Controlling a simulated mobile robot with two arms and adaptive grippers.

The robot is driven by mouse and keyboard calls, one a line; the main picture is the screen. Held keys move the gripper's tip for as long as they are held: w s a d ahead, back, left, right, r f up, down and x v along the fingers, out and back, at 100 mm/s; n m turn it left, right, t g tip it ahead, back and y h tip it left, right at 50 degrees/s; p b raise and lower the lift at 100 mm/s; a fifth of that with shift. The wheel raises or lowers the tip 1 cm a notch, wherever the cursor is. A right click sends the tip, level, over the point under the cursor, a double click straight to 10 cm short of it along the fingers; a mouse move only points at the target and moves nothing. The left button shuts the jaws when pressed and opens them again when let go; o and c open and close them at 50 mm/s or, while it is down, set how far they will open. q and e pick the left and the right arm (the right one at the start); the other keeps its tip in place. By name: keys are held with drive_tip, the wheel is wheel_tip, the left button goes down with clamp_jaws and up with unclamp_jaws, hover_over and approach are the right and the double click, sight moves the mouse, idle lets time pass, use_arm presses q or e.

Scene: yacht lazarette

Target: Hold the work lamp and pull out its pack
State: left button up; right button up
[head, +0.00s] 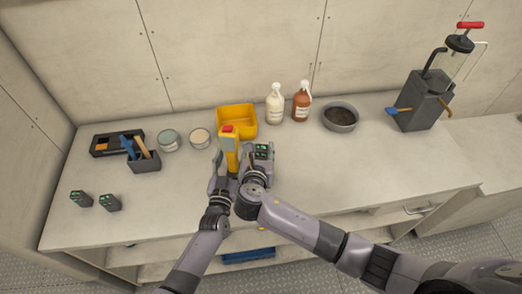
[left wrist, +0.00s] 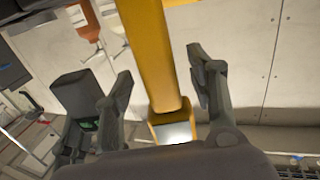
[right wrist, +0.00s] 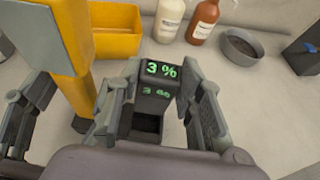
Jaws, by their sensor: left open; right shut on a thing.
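The yellow work lamp (head: 231,152), with a red top, stands upright near the middle of the counter. My left gripper (head: 222,178) is open, with its fingers on either side of the lamp's yellow body (left wrist: 158,70) in the left wrist view. I cannot tell whether they touch it. My right gripper (right wrist: 155,100) is shut on a dark grey pack (right wrist: 158,72) whose green display reads 3 %. The pack is beside the lamp, to its right, with a visible gap between them in the right wrist view. My grippers partly hide the lamp's lower end in the head view.
Two dark packs with green lights (head: 81,198) (head: 110,202) stand at the counter's left. The right front counter is clear.

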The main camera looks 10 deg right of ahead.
use_arm(q)
drive_tip(key=v, duration=1.2)
drive_tip(key=shift+g, duration=0.3)
